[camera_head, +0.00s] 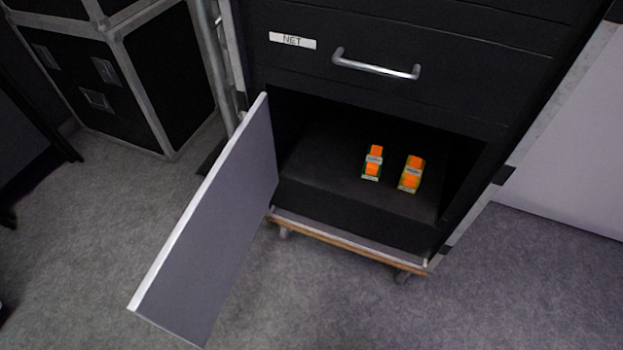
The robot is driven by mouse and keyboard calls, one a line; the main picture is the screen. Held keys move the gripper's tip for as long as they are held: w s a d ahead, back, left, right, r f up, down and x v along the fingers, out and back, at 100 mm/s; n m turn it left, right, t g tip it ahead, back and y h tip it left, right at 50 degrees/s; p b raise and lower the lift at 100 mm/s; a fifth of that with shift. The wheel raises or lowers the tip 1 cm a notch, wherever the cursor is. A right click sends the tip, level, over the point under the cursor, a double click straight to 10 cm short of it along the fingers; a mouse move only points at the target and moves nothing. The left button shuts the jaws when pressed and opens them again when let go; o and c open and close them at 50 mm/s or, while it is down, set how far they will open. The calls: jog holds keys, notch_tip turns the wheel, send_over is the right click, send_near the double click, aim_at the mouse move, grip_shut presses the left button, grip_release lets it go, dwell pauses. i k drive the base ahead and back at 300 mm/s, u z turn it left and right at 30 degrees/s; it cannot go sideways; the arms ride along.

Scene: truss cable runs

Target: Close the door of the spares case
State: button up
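The spares case (400,112) is a black cabinet on casters. Its grey door (218,232) with a light metal edge is hinged at the left of the lower compartment and stands wide open, swung out toward me. Inside the compartment, two small orange-and-green items, a left one (373,163) and a right one (411,174), sit on a black raised block (325,170). My gripper is not in view.
Above the compartment is a drawer with a silver handle (375,65) and a "NET" label (292,41). Black flight cases (120,80) stand at the left. A white panel (575,140) is at the right. The grey carpet before the case is clear.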

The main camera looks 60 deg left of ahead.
aim_at(184, 293)
jog(key=z, duration=0.65)
jog(key=k, duration=1.8)
jog(key=u, duration=1.8)
